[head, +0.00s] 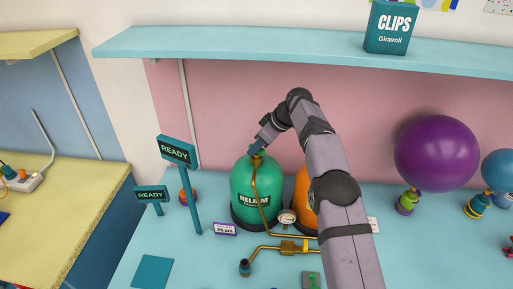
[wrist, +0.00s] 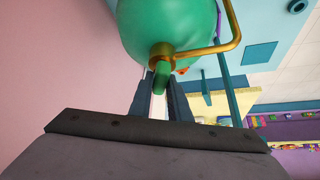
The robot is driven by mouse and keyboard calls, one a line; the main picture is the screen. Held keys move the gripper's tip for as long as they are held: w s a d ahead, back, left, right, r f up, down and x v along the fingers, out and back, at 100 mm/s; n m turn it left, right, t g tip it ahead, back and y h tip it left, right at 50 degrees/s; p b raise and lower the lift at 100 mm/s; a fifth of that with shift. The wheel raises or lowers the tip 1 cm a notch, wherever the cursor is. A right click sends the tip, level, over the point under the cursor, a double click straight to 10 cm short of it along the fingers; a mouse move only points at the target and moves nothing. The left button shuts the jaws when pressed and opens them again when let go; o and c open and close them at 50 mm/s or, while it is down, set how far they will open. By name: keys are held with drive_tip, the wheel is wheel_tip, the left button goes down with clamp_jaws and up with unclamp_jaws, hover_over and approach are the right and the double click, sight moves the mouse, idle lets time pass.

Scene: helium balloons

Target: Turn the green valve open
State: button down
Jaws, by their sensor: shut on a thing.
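The green valve (wrist: 161,80) sits at the brass neck on top of the green helium tank (head: 255,190). In the wrist view the valve is a short green handle between the two dark fingers of my gripper (wrist: 161,90). My gripper is shut on it. In the head view my gripper (head: 256,148) reaches down from the right onto the tank's top, and its fingers and the valve are small and partly hidden there. The tank also shows in the wrist view (wrist: 165,25), with a brass pipe (wrist: 220,45) leaving its neck.
An orange tank (head: 302,200) stands right beside the green one, partly behind my arm. A gauge (head: 287,217) and brass pipes (head: 280,249) lie in front. READY signs (head: 175,151) stand left. A purple balloon (head: 436,153) is at right. A shelf (head: 290,48) runs above.

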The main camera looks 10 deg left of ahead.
drive_tip(key=shift+s+d+f, duration=0.1)
drive_tip(key=shift+f, duration=0.1)
drive_tip(key=c, duration=1.7)
unclamp_jaws()
drive_tip(key=shift+r, duration=0.1)
drive_tip(key=shift+r, duration=0.1)
drive_tip(key=shift+r, duration=1.45)
